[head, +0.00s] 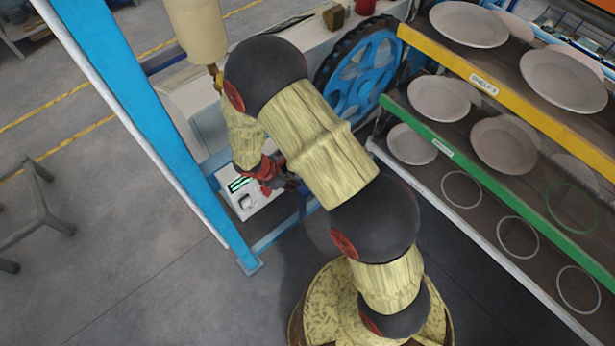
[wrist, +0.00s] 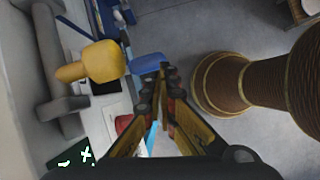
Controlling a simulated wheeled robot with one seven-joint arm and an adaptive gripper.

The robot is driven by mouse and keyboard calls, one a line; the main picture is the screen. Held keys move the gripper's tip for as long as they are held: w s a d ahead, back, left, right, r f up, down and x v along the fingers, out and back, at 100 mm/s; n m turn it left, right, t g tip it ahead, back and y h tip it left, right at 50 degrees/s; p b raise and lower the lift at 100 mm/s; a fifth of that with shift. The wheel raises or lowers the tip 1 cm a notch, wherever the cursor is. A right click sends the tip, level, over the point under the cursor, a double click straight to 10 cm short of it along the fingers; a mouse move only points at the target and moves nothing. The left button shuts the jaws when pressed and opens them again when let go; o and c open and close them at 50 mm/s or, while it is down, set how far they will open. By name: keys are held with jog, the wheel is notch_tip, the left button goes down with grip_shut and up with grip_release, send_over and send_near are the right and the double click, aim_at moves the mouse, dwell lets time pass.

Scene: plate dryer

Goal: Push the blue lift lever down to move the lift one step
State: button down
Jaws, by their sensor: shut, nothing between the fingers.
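In the wrist view, my gripper (wrist: 165,80) has its two fingers together, with nothing between them. A small blue piece (wrist: 147,63), which looks like the lift lever's end, shows just beyond and left of the fingertips. I cannot tell whether the fingertips touch it. In the head view, my gripper (head: 284,178) hangs beside a white control box (head: 245,201) with a lit green display. My arm covers much of that area, and I cannot make out the lever in the head view.
A yellow knob (wrist: 95,65) is left of the fingers, with a red part (wrist: 123,123) below it. A blue post (head: 140,110) stands left of my arm. A blue wheel (head: 362,75) and plate shelves (head: 480,85) are to the right. Floor at left is mostly open.

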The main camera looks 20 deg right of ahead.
jog(key=shift+w+a+n+t, duration=0.3)
jog(key=shift+w+n, duration=0.4)
jog(key=shift+n, duration=0.1)
jog(key=b+x, duration=0.4)
jog(key=x, duration=0.2)
jog(key=shift+f+b, duration=0.4)
jog(key=shift+d+f, duration=0.15)
